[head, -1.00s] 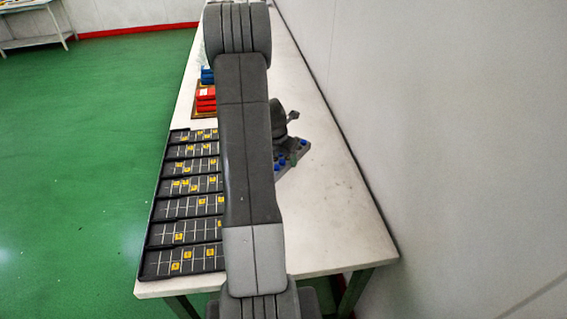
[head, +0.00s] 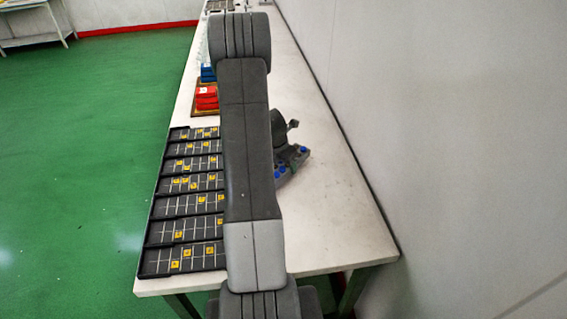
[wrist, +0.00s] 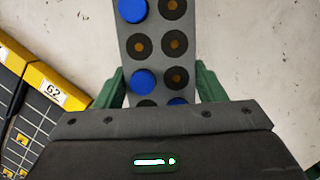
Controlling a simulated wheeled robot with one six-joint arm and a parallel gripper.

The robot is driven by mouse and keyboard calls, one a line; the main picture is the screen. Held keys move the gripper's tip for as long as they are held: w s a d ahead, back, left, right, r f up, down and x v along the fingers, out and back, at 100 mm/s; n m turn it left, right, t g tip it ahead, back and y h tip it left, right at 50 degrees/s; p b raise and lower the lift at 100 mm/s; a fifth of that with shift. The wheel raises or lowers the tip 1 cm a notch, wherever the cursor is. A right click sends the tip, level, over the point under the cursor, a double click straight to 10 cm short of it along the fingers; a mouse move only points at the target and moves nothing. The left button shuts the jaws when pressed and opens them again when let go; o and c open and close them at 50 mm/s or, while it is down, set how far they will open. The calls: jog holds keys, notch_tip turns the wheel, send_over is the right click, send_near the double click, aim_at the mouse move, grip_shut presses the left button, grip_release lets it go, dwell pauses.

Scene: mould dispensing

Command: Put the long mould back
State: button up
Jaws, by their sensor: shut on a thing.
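The long mould (wrist: 155,48) is a grey bar with two rows of round dark cups, some capped in blue. In the wrist view it runs up from my gripper (wrist: 161,86), whose green fingers close on its two long sides. Its near end is hidden behind the gripper body. In the head view the mould (head: 294,161) shows to the right of my arm, over the white table, partly hidden by the arm. I cannot tell how high it is above the table.
Black gridded trays with yellow markers (head: 158,262) line the table's left side. A yellow-edged piece labelled 62 (wrist: 40,82) lies left of the mould in the wrist view. Red boxes (head: 206,98) stand further back. The white table (head: 335,215) is clear at right, beside the wall.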

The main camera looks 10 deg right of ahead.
jog(key=o, duration=1.4)
jog(key=shift+r, duration=0.1)
jog(key=shift+r+p, duration=0.55)
jog(key=shift+r, duration=0.25)
jog(key=b+v, duration=0.1)
jog(key=v, duration=1)
jog(key=shift+s+a+r, duration=0.15)
jog(key=shift+r, duration=0.1)
jog(key=shift+f, duration=0.15)
jog(key=x, duration=1.3)
jog(key=shift+s, duration=0.1)
